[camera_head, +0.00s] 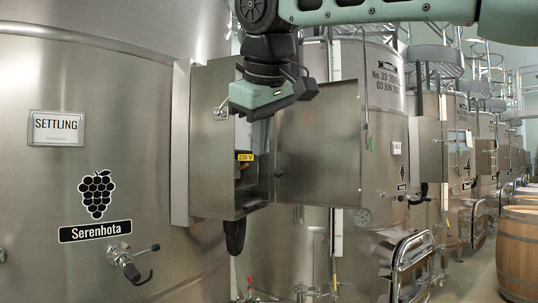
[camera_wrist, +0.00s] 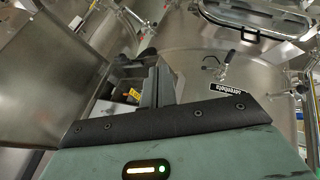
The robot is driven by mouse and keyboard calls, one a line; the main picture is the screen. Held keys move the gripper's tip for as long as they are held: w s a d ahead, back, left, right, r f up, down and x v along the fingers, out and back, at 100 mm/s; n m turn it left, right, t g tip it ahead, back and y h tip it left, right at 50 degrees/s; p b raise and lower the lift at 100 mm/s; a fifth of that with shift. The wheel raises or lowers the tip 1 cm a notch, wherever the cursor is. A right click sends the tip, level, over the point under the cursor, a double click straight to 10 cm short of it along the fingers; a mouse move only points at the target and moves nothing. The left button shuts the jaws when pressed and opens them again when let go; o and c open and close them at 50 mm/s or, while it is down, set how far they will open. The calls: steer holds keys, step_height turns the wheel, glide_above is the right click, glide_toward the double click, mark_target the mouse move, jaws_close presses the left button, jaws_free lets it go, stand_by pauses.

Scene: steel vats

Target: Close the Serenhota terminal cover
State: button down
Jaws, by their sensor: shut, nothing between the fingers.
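The Serenhota vat (camera_head: 80,170) is the large steel tank at left, with a grape logo and name plate. Its terminal box (camera_head: 210,140) sits on the vat's right side. The steel cover (camera_head: 318,145) stands open, swung out to the right of the box. In the wrist view the cover (camera_wrist: 45,80) fills the left side. My gripper (camera_head: 262,135) points down in front of the box opening, left of the cover, and hides part of the interior. Its fingers (camera_wrist: 158,82) are shut and empty; whether they touch anything is unclear.
A yellow 230 V label (camera_head: 245,157) shows inside the box, with a dark cable hanging below. A valve (camera_head: 130,262) juts from the vat front. More steel vats (camera_head: 385,110) stand behind at right, with wooden barrels (camera_head: 518,250) at the far right.

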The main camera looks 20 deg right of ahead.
mark_target(275, 164)
steer(key=shift+t, duration=0.3)
steer(key=shift+w+d+f+p, duration=0.8)
steer(key=shift+w+d, duration=0.1)
steer(key=shift+w, duration=0.45)
steer(key=shift+w+d+f+p, duration=0.8)
steer(key=shift+w+d, duration=0.15)
steer(key=shift+w, duration=0.4)
steer(key=shift+w+d+f+p, duration=0.7)
steer(key=shift+w+d+p, duration=0.15)
steer(key=shift+w, duration=0.5)
steer(key=shift+d, duration=0.15)
